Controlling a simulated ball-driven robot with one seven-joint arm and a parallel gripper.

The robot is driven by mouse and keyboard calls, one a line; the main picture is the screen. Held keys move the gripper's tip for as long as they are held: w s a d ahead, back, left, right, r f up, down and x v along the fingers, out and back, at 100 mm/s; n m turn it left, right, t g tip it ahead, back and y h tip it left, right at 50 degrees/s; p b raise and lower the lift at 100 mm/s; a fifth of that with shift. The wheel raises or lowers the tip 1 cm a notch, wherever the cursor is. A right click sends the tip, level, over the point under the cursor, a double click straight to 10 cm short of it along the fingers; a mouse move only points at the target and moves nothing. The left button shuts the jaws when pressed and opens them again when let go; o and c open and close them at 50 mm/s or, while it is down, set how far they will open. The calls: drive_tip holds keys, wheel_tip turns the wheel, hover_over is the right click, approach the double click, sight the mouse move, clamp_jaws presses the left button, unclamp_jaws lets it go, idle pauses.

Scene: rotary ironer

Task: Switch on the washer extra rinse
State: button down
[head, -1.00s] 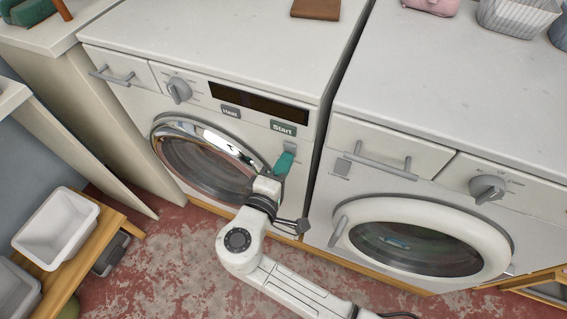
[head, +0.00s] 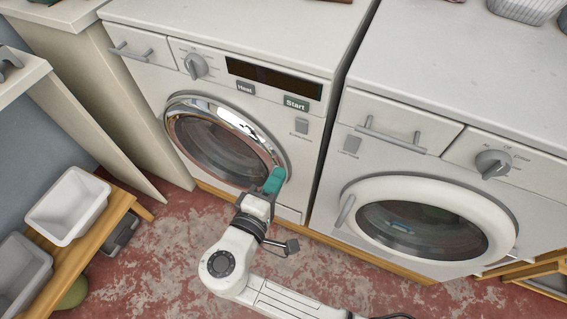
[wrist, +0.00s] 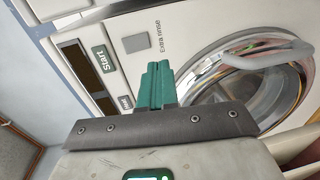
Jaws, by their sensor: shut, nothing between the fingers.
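The extra rinse button is a grey square (head: 302,126) on the front of the left machine (head: 300,185), below and right of the green Start button (head: 296,103). In the wrist view the grey button (wrist: 134,43) shows beside its "Extra rinse" label (wrist: 159,36), with the Start button (wrist: 103,59) to its left. I cannot tell whether it is pressed in or lit. My gripper (head: 277,173), with teal fingers, is shut and empty in front of the chrome door's right edge, below the button and apart from it. The fingers (wrist: 158,66) also show in the wrist view.
The left machine also has a Heat button (head: 245,88), a knob (head: 194,66) and a dark display (head: 275,77). A second machine (head: 330,190) stands to the right, with a white round door (head: 355,195) and its own grey button (head: 351,144). White bins (head: 66,205) stand lower left.

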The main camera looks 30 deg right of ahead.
drive_tip(key=v, duration=0.3)
drive_tip(key=shift+s+a+f, duration=0.1)
drive_tip(key=shift+a+f, duration=0.15)
drive_tip(key=shift+f, duration=0.15)
